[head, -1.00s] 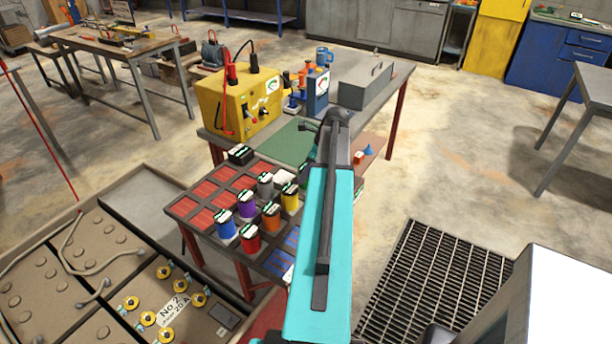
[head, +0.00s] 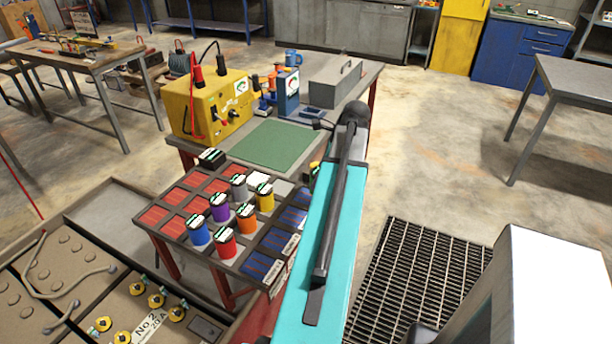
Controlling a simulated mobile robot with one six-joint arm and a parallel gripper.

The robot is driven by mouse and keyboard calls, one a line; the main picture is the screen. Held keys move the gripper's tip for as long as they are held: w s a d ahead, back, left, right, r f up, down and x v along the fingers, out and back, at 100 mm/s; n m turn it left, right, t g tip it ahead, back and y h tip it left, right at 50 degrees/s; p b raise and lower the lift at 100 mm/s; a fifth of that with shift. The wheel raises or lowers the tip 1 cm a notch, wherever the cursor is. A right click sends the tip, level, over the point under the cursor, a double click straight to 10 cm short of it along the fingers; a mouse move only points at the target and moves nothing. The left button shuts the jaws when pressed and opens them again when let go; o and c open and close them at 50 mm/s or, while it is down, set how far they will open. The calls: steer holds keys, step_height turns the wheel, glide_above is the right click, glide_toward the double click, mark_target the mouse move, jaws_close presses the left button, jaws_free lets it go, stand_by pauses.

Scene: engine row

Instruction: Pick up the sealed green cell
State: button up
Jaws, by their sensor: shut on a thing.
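My teal arm (head: 322,235) reaches out over the right side of the cell rack (head: 255,222), and its dark wrist (head: 352,114) is beyond it. My gripper is hidden behind the arm, so its jaws and anything in them do not show. No green cell can be made out. The cells standing upright in the rack are blue (head: 199,234), purple (head: 220,210), red (head: 225,245), orange (head: 246,220), yellow (head: 265,200) and grey (head: 239,188). A small dark and yellow piece (head: 314,169) shows at the arm's left edge; I cannot tell what it is.
A yellow tester (head: 206,108) with red and black leads stands on the bench behind the rack, beside a green mat (head: 268,145) and a grey toolbox (head: 335,85). A tray with brass terminals (head: 157,298) is at lower left. A floor grating (head: 415,285) lies at right.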

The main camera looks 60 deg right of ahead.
steer(key=shift+s+r, duration=0.1)
steer(key=shift+s, duration=0.65)
steer(key=shift+s, duration=0.1)
